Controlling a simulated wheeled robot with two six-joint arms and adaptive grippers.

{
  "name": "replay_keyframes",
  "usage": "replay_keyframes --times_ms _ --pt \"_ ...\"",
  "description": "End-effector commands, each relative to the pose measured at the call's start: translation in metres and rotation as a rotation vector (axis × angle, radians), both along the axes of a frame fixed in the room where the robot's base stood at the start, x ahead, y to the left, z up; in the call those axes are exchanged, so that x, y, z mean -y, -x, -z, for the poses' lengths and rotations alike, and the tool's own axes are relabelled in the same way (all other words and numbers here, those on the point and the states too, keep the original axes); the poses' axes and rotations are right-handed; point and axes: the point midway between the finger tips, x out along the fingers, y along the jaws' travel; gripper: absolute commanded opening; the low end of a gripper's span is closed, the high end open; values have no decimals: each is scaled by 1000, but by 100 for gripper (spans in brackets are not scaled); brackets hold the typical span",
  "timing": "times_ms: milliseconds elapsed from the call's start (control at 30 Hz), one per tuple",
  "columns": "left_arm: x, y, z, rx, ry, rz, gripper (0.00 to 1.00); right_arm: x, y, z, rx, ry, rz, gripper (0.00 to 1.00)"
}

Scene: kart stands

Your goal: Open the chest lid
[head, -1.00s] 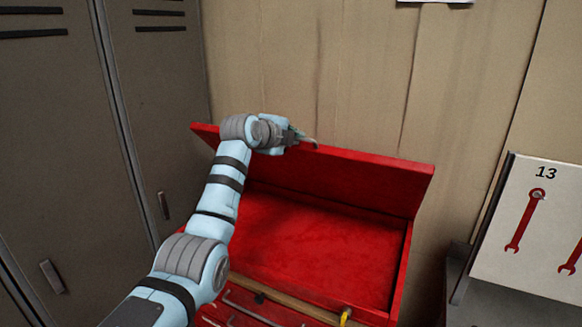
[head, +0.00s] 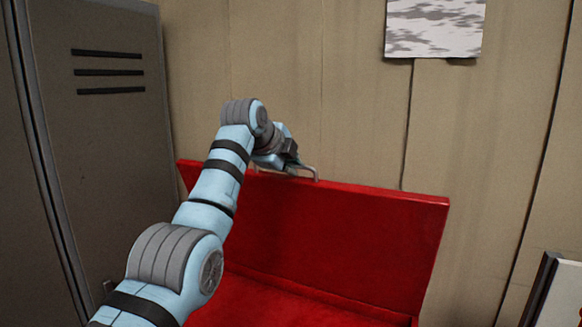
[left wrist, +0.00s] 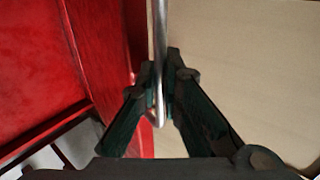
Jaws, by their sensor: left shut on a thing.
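The red chest lid (head: 340,240) stands raised and steep in the head view, its inner face toward me. The red inside of the chest (head: 260,305) shows below it. My left gripper (head: 300,170) is at the lid's top edge. In the left wrist view my left gripper (left wrist: 158,100) is shut on the lid's metal handle (left wrist: 160,50), a thin bar between its fingers. The lid (left wrist: 110,50) shows red beside the handle. My right gripper is not in view.
Grey lockers (head: 100,150) stand at the left. A tan panelled wall (head: 330,90) is close behind the lid, with a grey-white sheet (head: 433,28) on it. A board's edge (head: 548,290) shows at the lower right.

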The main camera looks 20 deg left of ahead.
Motion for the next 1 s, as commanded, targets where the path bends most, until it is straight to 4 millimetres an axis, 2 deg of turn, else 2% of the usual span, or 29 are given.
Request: replay_keyframes --times_ms 167,200,300,867,1000 --pt "0 0 4 -8 0 2 0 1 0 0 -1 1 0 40" --pt "0 0 4 -7 -1 1 12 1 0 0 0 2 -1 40" --pt "-1 0 3 -6 0 0 28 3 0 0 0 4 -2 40" --pt "-2 1 1 -1 1 -2 28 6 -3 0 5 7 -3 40" --pt "-3 6 -4 1 1 -2 28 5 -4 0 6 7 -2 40"
